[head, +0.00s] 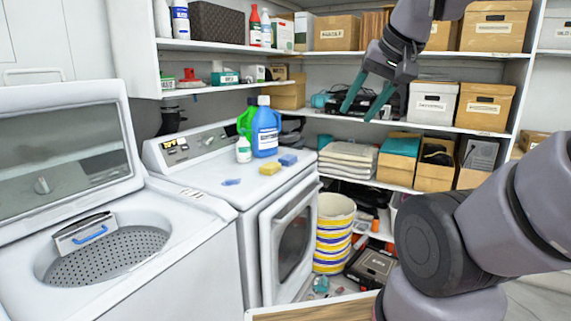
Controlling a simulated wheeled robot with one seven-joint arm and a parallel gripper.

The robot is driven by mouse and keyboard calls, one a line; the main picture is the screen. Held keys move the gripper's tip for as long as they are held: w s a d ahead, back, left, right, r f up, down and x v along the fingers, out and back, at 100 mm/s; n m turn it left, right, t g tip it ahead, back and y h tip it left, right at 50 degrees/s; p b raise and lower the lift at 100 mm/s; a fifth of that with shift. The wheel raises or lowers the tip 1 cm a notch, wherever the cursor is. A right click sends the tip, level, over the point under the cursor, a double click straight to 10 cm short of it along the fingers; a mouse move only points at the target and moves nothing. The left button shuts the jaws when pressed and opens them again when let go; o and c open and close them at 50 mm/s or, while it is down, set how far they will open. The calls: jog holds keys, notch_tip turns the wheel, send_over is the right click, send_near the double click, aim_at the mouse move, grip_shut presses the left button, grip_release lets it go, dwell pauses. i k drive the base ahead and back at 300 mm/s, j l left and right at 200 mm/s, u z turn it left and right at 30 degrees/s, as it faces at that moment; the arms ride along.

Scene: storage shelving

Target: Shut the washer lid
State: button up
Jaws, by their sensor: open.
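The washer (190,259) is the white top-loading machine at the lower left. Its lid (65,147) stands raised at the back, with a glass panel facing forward. The perforated drum (122,248) shows through the open top, with a light grey piece with a blue handle (90,234) at its rim. My gripper (365,107) has two teal fingers, spread apart and empty, pointing down in front of the shelves. It is far to the right of the lid and higher in the picture, touching nothing that I can see.
A white dryer (217,174) stands right of the washer, with a blue bottle (265,130), a green jug (245,122) and sponges (270,168) on top. Shelves with boxes (433,103) fill the back. A striped basket (334,235) stands on the floor beside the dryer.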

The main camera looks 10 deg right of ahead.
aim_at(17, 101)
jog(key=u, duration=0.4)
jog(key=j+u, duration=0.6)
jog(key=u, duration=0.2)
jog(key=j+u, duration=0.4)
jog(key=i+j, duration=0.15)
jog(key=j, duration=0.2)
